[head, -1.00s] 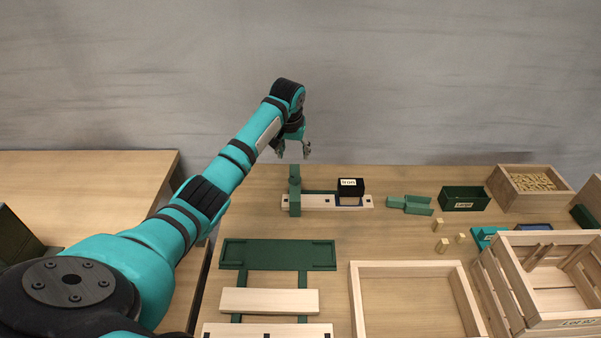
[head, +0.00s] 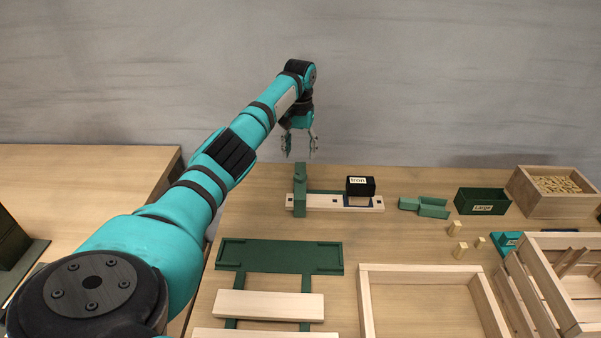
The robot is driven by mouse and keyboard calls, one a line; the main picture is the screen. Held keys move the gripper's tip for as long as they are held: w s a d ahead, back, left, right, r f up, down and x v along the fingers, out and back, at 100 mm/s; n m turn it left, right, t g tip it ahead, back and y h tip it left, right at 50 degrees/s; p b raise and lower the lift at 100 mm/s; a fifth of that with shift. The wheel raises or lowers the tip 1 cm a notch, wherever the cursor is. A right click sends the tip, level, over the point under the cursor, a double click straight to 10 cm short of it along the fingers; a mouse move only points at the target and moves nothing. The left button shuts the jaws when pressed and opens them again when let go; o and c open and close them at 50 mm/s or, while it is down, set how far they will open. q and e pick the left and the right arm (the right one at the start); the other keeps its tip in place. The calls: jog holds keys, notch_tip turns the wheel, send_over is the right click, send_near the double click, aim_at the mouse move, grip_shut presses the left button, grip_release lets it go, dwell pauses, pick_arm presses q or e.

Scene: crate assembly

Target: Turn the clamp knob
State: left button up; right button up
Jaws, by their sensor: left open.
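A green clamp (head: 300,190) stands upright at the left end of a pale wooden strip (head: 330,203) on the table. Its top, where the knob seems to be, is small in the picture, and I cannot make out the knob's turn. My left gripper (head: 301,152) is open and empty, with its fingers pointing down. In the picture its fingertips are just above the clamp's top; I cannot tell the exact gap. My right gripper is not in view.
A black box labelled "Iron" (head: 361,187) sits on the strip's right part. Green blocks (head: 424,207), a green bin (head: 482,201), small wooden blocks (head: 460,250) and a slatted crate (head: 515,290) lie further right. A green jig (head: 280,256) and wooden frame (head: 415,268) are in front.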

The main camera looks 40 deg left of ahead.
aim_at(300, 175)
pick_arm(q)
notch_tip(300, 175, down, 9)
jog(key=shift+r, duration=0.2)
jog(key=c, duration=1.1)
